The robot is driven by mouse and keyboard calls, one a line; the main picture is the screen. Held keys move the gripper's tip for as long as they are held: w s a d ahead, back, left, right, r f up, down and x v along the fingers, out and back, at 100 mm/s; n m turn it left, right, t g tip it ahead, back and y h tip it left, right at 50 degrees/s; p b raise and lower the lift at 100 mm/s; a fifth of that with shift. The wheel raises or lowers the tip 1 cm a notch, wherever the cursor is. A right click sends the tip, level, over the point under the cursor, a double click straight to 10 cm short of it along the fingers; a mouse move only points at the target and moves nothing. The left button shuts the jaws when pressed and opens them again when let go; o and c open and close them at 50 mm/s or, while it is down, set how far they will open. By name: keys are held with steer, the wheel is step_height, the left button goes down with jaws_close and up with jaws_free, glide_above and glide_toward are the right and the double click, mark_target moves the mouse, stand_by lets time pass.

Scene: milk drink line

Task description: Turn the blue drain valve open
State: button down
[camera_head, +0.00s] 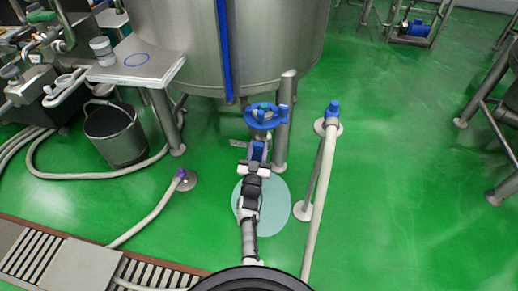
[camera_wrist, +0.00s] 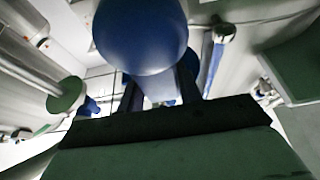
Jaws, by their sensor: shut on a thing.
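The blue drain valve (camera_head: 264,116) has a blue handwheel-like top and sits low at the front of the steel tank (camera_head: 275,40). A blue part shows just below it, at my gripper (camera_head: 257,160). In the wrist view a large rounded blue part of the valve (camera_wrist: 140,35) fills the top middle. My gripper's two dark fingers (camera_wrist: 160,88) stand either side below it, shut on the blue valve handle. The exact contact is partly hidden by the blue part and the gripper body.
A white pipe with a blue cap (camera_head: 332,110) stands close on the right. A tank leg (camera_head: 287,120) is just behind the valve. A hose with a purple end (camera_head: 181,174) and a bucket (camera_head: 116,135) lie left.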

steer(key=c, duration=1)
jaws_free()
steer(key=shift+o, duration=0.2)
